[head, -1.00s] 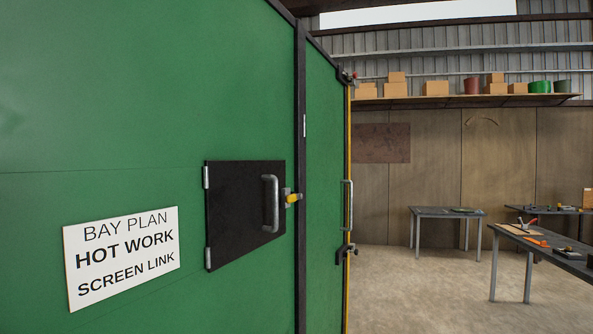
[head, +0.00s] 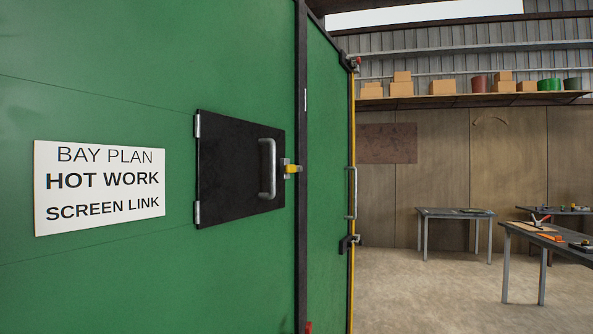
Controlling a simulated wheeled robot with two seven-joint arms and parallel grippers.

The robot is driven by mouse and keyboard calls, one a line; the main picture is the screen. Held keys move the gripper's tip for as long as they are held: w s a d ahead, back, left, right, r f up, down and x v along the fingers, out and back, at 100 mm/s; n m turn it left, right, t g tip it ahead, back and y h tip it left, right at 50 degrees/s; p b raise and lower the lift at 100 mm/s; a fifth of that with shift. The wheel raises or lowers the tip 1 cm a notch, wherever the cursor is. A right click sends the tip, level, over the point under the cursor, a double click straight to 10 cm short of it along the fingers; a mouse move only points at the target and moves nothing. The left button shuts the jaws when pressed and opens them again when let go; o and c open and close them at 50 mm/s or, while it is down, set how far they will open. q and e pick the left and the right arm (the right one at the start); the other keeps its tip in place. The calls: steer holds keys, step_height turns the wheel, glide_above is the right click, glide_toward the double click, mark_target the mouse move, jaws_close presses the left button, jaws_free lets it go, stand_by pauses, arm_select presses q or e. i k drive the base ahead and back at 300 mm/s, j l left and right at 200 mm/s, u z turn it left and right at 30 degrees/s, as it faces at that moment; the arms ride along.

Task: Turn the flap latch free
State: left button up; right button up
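A black flap (head: 226,168) sits closed against the large green panel, with two grey hinges on its left edge. A grey upright pull handle (head: 268,168) is near its right edge. The flap latch (head: 292,169), a small yellow piece on a grey plate, is just right of the flap beside the dark frame post. Its yellow part points right, roughly level. Neither of my grippers is in view.
A white sign (head: 100,187) reading "BAY PLAN HOT WORK SCREEN LINK" is left of the flap. A second green panel (head: 328,180) with a yellow edge and grey handle (head: 352,192) stands to the right. Work tables (head: 455,213) stand beyond on open floor.

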mark_target(288, 168)
steer(key=i+l+u, duration=0.3)
steer(key=l, duration=0.35)
steer(key=i+l+u, duration=0.2)
steer(key=i+l, duration=0.1)
steer(key=l, duration=0.1)
